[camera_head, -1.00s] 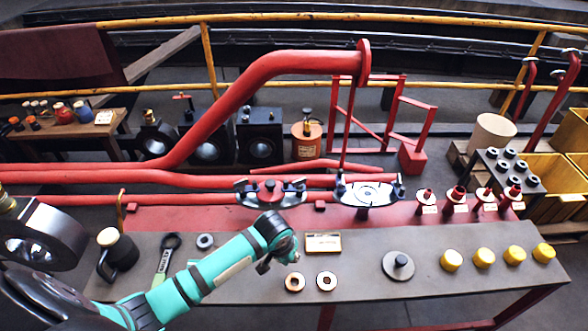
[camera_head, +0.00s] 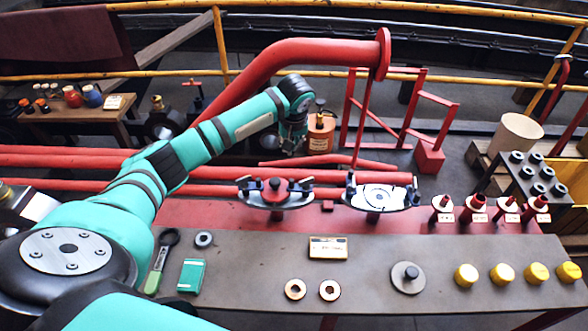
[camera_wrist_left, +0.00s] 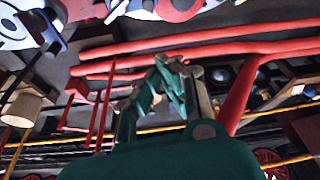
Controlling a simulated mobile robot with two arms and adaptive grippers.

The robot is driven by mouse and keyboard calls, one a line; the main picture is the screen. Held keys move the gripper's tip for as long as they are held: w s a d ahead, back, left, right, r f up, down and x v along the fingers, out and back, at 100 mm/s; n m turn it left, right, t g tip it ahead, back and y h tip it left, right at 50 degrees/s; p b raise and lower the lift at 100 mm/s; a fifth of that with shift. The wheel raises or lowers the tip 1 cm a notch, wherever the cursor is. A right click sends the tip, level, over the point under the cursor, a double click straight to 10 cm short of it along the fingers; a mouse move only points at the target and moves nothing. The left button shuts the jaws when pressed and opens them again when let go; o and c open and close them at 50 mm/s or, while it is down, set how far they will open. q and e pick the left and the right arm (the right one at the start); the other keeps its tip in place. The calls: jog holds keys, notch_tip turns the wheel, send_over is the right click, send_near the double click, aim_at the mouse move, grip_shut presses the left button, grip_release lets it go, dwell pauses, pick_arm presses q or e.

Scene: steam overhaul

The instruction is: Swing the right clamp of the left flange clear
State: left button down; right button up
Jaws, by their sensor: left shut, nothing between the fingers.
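The left flange (camera_head: 275,200) stands on the red rear strip of the bench, with a red round piece at its centre. Its right clamp (camera_head: 305,182) is a dark block with a blue part at the flange's right edge. Its left clamp (camera_head: 248,184) sits at the opposite edge. My left gripper (camera_head: 291,148) is shut and empty, pointing down above and behind the flange, apart from the right clamp. In the left wrist view the closed fingers (camera_wrist_left: 170,75) show, with the flange's red and white parts (camera_wrist_left: 175,8) cut off at the top edge. My right gripper is not in view.
The right flange (camera_head: 380,197), with a white face, stands close to the right. Red pipes (camera_head: 350,176) run behind both flanges, and a large red pipe (camera_head: 330,52) rises behind my arm. An orange canister (camera_head: 320,135) stands behind the gripper. The bench front holds rings and yellow caps.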

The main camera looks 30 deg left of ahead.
pick_arm(q)
notch_tip(320, 180, down, 9)
jog(key=shift+w+a+f, duration=0.15)
jog(key=shift+f, duration=0.05)
jog(key=shift+s+d+f, duration=0.1)
jog(key=shift+s+d, duration=0.3)
dwell(0.3)
